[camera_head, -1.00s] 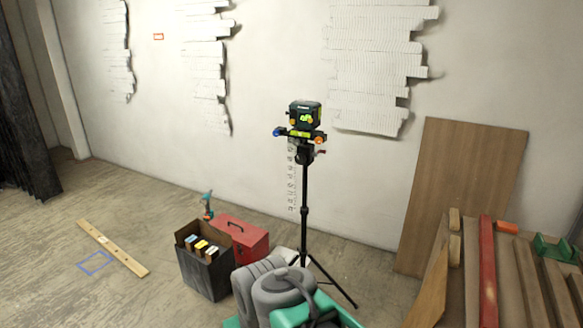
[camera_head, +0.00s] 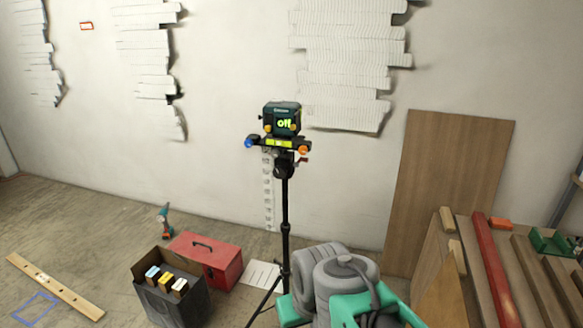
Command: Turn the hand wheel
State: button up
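A dark green boxy device (camera_head: 282,119) with a lit display reading "off" stands on a black tripod (camera_head: 285,215) in front of the wall. I cannot make out a hand wheel for certain. My gripper is not in view.
Stacked planks (camera_head: 500,270) and a leaning wooden board (camera_head: 448,190) are at right. Bare floor (camera_head: 85,225) lies at left.

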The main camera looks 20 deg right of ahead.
aim_at(279, 172)
jog(key=u, duration=0.3)
jog(key=i, duration=0.65)
jog(key=u, duration=0.85)
jog(key=i, duration=0.35)
jog(key=u, duration=0.4)
